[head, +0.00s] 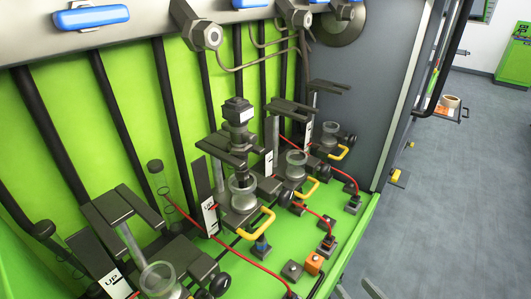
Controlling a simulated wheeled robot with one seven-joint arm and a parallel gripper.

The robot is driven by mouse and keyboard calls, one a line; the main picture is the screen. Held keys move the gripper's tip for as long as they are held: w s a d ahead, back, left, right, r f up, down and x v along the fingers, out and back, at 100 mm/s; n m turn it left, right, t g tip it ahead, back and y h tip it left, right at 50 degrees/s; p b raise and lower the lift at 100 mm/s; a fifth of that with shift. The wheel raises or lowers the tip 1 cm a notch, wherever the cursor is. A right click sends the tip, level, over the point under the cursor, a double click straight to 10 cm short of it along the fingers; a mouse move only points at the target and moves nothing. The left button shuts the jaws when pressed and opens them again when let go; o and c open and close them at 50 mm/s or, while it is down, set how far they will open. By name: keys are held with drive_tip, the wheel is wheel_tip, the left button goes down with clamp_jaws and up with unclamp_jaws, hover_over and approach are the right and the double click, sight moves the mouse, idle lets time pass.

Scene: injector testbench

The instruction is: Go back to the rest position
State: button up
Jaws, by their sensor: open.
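Two pale grey finger-like parts, which look like the tips of my gripper (358,291), show at the bottom edge of the head view, just right of the green bench corner. They are apart, with nothing seen between them. The rest of the gripper and arm is out of frame. The green testbench (225,255) fills the left and middle. The gripper is beside its right front edge, apart from the injector stations.
Several clamp stations with glass cups (243,190), yellow handles (256,224) and red cables stand on the bench. An orange button box (314,263) is near its front. A grey side panel (365,90) bounds the bench. Open floor (460,190) lies right.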

drive_tip(key=s+r+m+h, duration=0.1)
drive_tip(key=s+r, duration=0.3)
drive_tip(key=s, duration=1)
drive_tip(key=s+r+t+h, duration=0.1)
drive_tip(key=s+r, duration=0.3)
drive_tip(key=s, duration=1.1)
drive_tip(key=shift+s+a+m+h, duration=0.15)
drive_tip(key=shift+a+m+h, duration=0.25)
drive_tip(key=shift+h, duration=0.5)
